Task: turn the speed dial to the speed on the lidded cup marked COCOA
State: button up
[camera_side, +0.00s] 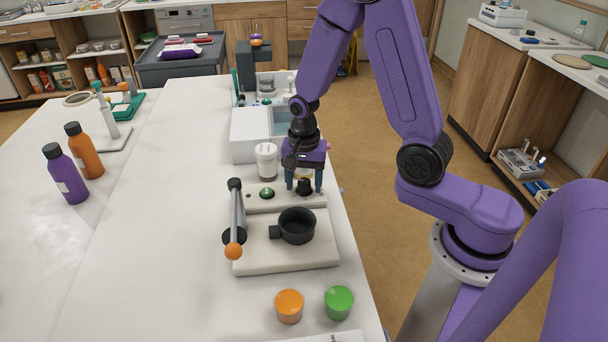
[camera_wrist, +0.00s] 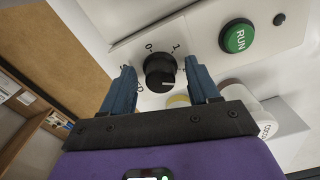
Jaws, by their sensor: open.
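The speed dial, a black knob (camera_wrist: 160,72), sits on a pale panel in the wrist view. Printed marks 0 and 1 show beyond it; other marks near the left finger are partly covered. A pale line shows on the knob, pointing toward the lower right of the picture. My gripper (camera_wrist: 159,80) is open, its blue fingers on either side of the knob; contact cannot be told. In the side view my gripper (camera_side: 304,188) points down over the dial (camera_side: 304,187). A white lidded cup (camera_side: 266,162) stands behind the panel; its small label (camera_wrist: 266,130) is unreadable here.
A green RUN button (camera_wrist: 238,36) is beside the dial. A lever with an orange knob (camera_side: 233,251) and a black pot (camera_side: 297,226) are in front. Orange (camera_side: 289,306) and green (camera_side: 339,302) cups stand nearer.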

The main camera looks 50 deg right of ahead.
aim_at(304, 182)
notch_tip(304, 182, up, 18)
jog(key=shift+f, duration=0.25)
dwell(0.4)
jog(key=s+a+f+n, duration=0.2)
jog(key=s+n, duration=0.9)
jog(key=n, duration=0.1)
jog(key=s+a+f+n, duration=0.2)
jog(key=s+n, duration=0.9)
jog(key=n, duration=0.1)
jog(key=shift+f+n, duration=0.2)
jog(key=shift+n, duration=0.1)
